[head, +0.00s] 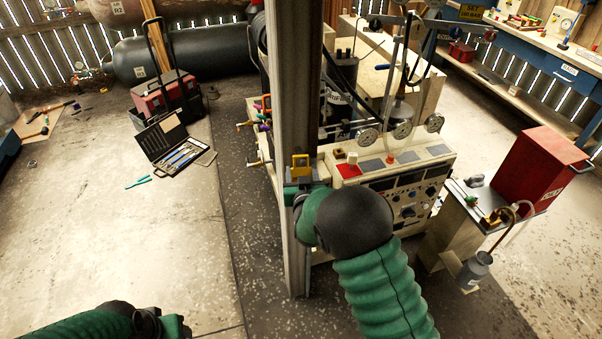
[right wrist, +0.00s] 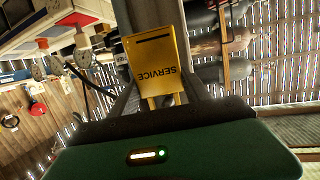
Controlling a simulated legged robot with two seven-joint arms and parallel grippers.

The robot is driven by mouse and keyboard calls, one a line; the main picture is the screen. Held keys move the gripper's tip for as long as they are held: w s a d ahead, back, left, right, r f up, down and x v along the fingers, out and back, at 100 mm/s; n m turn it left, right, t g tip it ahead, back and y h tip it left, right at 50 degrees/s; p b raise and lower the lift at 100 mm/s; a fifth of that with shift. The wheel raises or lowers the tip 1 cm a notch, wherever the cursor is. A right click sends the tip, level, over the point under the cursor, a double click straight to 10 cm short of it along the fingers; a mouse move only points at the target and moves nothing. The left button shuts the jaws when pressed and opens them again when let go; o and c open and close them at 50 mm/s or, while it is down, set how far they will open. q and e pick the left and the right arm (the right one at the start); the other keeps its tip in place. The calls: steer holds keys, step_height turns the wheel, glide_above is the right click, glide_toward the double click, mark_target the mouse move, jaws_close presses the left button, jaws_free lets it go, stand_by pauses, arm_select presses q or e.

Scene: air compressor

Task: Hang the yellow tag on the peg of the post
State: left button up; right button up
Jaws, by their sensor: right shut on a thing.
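The yellow tag (head: 300,162) is at the front of the upright metal post (head: 296,95) in the head view. In the right wrist view the tag (right wrist: 157,65) carries the word SERVICE, upside down in the picture, and a dark slot near its far edge. My right gripper (head: 300,178) is shut on the tag's near end, and the tag stands out beyond the fingers. The post passes behind the tag in the wrist view. I cannot make out the peg, nor whether the tag touches it. My left gripper (head: 178,327) is at the bottom left, its fingers not visible.
The compressor's control panel (head: 410,200) with gauges is close right of the post. A small stand with a red box (head: 540,168) is further right. An open tool case (head: 172,145) lies on the floor at left. The floor left of the post is mostly clear.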

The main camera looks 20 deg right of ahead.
steer(key=o, duration=1.6)
steer(key=shift+d, duration=0.1)
steer(key=shift+s, duration=0.1)
steer(key=b+v, duration=0.1)
steer(key=v, duration=1.6)
steer(key=s+d+f+g+y, duration=0.1)
steer(key=s+f+g, duration=0.2)
steer(key=s, duration=0.3)
steer(key=s+d+f+n+g, duration=0.1)
steer(key=s+f+g, duration=0.2)
steer(key=s+g, duration=0.2)
steer(key=s+d+f+n+g+y, duration=0.1)
steer(key=s+d+f+g, duration=0.1)
steer(key=s+f+g, duration=0.2)
steer(key=shift+s+g+y, duration=0.3)
steer(key=shift+s, duration=1.45)
